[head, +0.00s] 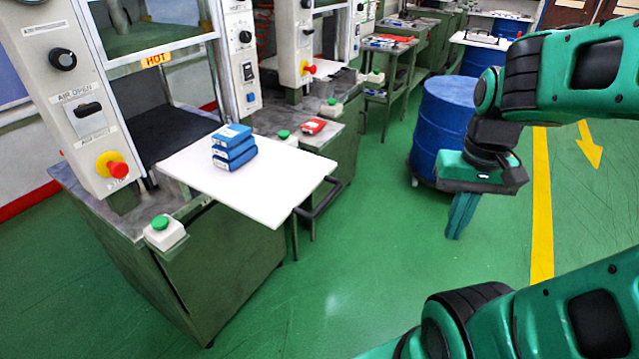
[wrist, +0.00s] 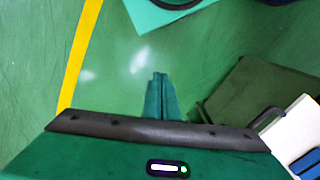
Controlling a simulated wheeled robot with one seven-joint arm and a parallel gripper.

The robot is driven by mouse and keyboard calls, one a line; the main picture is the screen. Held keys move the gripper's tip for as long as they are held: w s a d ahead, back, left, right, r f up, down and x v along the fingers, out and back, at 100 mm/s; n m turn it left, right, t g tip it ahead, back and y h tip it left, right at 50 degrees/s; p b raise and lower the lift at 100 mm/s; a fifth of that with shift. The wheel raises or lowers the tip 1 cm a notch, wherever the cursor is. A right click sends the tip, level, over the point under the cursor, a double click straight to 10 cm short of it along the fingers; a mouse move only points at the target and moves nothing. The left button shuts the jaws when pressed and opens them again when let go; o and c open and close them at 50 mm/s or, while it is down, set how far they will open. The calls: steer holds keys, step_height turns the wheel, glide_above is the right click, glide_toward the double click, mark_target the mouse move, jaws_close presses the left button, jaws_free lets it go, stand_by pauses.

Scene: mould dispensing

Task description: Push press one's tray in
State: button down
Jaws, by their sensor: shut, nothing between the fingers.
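Press one's white tray (head: 190,165) sticks out of the front of the nearest press, over the green cabinet (head: 225,260). A dark bar handle (head: 320,203) is at its outer edge. A stack of blue boxes (head: 234,147) lies on the tray. My gripper (head: 457,236) hangs to the right of the tray, apart from it, over open floor. Its fingers are together and empty, pointing down. In the wrist view the fingers (wrist: 160,78) show over green floor, with the tray (wrist: 292,138) and its handle (wrist: 267,117) at the lower right.
A blue barrel (head: 440,125) stands behind my gripper. Green push buttons (head: 164,232) sit on the press tables, and a red emergency knob (head: 117,169) is on the press column. A second press with a red item (head: 313,126) is farther back. Floor between the tray and my gripper is clear.

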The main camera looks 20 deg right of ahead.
steer(key=w+a+r+n+t+y, duration=0.1)
steer(key=w+a+n+y, duration=0.35)
steer(key=w+n, duration=0.9)
steer(key=w+a+r+n+t+y, duration=0.1)
steer(key=w+a+n+y, duration=0.35)
steer(key=w+n, duration=0.95)
steer(key=s+a+f+n+h, duration=0.1)
steer(key=a+f+n+h, duration=0.1)
steer(key=a+f, duration=0.4)
steer(key=shift+s+a+f+n, duration=0.35)
steer(key=shift+f+n, duration=0.1)
steer(key=shift+f, duration=0.3)
